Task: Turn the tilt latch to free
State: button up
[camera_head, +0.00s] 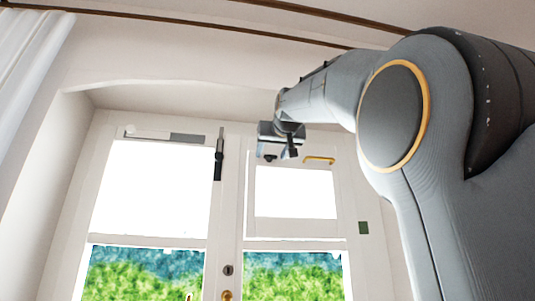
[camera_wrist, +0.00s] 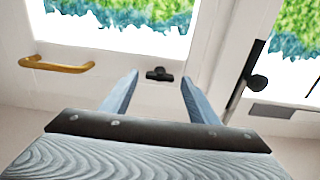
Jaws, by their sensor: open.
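A small black latch (camera_wrist: 159,74) sits on the white window frame, and I take it to be the tilt latch. It also shows in the head view (camera_head: 270,158), just below my gripper. My gripper (camera_wrist: 159,78) is open, with one finger to each side of the latch in the wrist view. The fingers look short of the frame, but the exact gap is hard to tell. Nothing is held. In the head view, my gripper (camera_head: 278,153) is high at the window, partly in front of the upper frame.
A yellow handle (camera_head: 320,159) is on the same sash, right of the latch; the wrist view shows it at left (camera_wrist: 57,65). A long black handle (camera_head: 219,155) is on the neighbouring sash. A white curtain (camera_head: 32,50) hangs at far left. A brass knob (camera_head: 227,295) is lower down.

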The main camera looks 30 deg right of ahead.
jog(key=c, duration=1.1)
jog(key=shift+o, duration=0.2)
jog(key=shift+n, duration=0.3)
jog(key=n, duration=1.2)
jog(key=shift+a+f+n+b, duration=0.1)
jog(key=shift+n+b, duration=0.25)
jog(key=shift+n, duration=0.05)
jog(key=shift+f+n, duration=0.1)
jog(key=shift+n, duration=2.1)
